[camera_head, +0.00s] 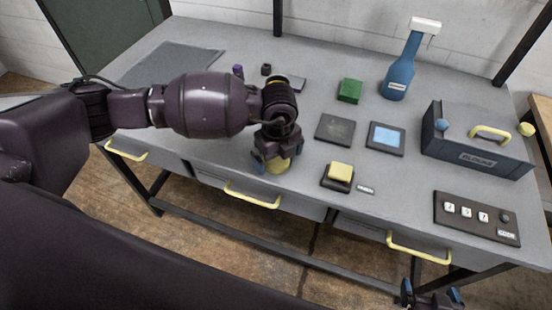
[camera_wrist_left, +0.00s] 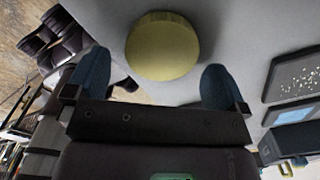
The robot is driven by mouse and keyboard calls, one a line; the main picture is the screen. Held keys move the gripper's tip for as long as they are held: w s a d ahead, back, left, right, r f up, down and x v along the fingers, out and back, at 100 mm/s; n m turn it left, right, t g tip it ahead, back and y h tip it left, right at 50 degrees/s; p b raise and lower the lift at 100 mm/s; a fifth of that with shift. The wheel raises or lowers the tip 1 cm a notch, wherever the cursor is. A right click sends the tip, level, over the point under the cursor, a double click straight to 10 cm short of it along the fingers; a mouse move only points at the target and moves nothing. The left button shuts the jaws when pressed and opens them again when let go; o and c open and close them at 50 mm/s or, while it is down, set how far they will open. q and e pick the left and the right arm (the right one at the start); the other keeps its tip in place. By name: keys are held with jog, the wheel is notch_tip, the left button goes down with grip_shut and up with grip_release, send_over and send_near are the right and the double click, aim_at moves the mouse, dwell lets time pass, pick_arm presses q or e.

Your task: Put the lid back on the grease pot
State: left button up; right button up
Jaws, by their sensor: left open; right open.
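A round yellow thing (camera_head: 277,166) stands near the table's front edge, under my left gripper; in the left wrist view its flat yellow top (camera_wrist_left: 162,46) shows whole. It may be the grease pot or its lid; I cannot tell which. My right gripper (camera_head: 430,292) is open and empty at the bottom edge of the head view, off the table's front. No separate lid can be made out for certain.
A yellow block on a dark base (camera_head: 340,172), a grey plate (camera_head: 335,130), a blue-screened tablet (camera_head: 386,138) and a green block (camera_head: 350,90) lie to the right. Small dark items (camera_head: 266,69) lie behind my arm.

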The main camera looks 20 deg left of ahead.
pick_arm(q)
jog(key=shift+f, duration=0.75)
